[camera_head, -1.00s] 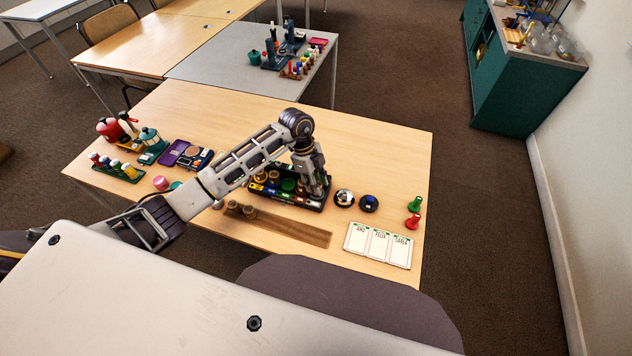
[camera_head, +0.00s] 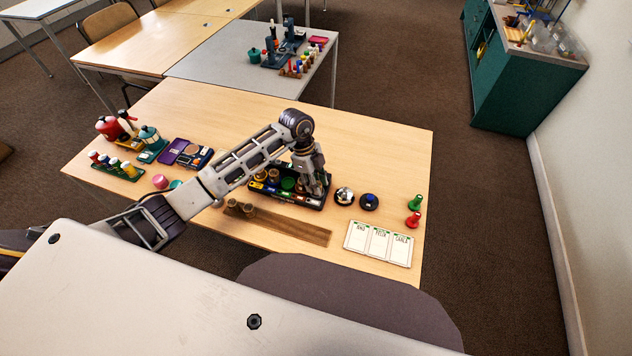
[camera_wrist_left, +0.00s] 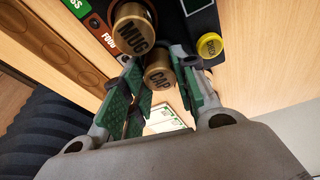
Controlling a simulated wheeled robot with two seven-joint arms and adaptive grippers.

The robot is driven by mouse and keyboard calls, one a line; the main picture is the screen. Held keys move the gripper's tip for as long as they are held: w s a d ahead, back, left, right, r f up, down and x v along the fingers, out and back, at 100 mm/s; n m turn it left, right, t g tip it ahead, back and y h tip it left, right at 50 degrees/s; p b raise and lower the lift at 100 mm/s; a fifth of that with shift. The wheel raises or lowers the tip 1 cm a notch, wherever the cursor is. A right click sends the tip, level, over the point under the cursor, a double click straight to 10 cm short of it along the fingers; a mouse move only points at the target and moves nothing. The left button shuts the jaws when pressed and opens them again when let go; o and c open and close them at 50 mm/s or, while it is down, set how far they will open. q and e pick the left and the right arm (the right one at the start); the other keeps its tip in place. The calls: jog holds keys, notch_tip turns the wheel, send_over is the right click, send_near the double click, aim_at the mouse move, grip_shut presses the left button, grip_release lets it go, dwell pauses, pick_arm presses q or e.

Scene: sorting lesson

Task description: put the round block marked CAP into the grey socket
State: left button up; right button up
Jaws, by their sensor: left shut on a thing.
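The round block marked CAP (camera_wrist_left: 159,79) is tan, with its lettered face toward the left wrist camera. My left gripper (camera_wrist_left: 161,92) has its two green-padded fingers on either side of it and is shut on it. In the head view my left gripper (camera_head: 318,184) points down at the right end of the black tray (camera_head: 272,195). A similar tan block marked MUG (camera_wrist_left: 131,30) sits beside CAP, in the tray. I cannot make out the grey socket in either view. My right gripper is not in view.
A yellow button (camera_wrist_left: 210,45) is near the fingers. A wooden strip (camera_head: 290,227) with round pieces and white cards (camera_head: 378,244) lie in front. A silver bell (camera_head: 344,196), a dark blue button piece (camera_head: 369,201) and red and green pegs (camera_head: 413,220) stand to the right.

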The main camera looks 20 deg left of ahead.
pick_arm(q)
jog(key=shift+f, duration=0.2)
jog(key=o, duration=0.4)
jog(key=shift+o, duration=0.6)
jog(key=shift+r, duration=0.25)
jog(key=shift+a+r+p, duration=0.15)
jog(key=shift+r+p, duration=0.35)
jog(key=shift+p, duration=0.05)
jog(key=shift+r, duration=0.15)
jog(key=shift+w+a+r+p, duration=0.1)
jog(key=shift+a+r+p, duration=0.1)
jog(key=shift+r+p, duration=0.35)
jog(key=shift+a+r+p, duration=0.2)
jog(key=shift+r+p, duration=0.45)
jog(key=shift+r, duration=0.05)
jog(key=p+v, duration=0.5)
jog(key=v, duration=0.1)
jog(key=shift+r, duration=0.35)
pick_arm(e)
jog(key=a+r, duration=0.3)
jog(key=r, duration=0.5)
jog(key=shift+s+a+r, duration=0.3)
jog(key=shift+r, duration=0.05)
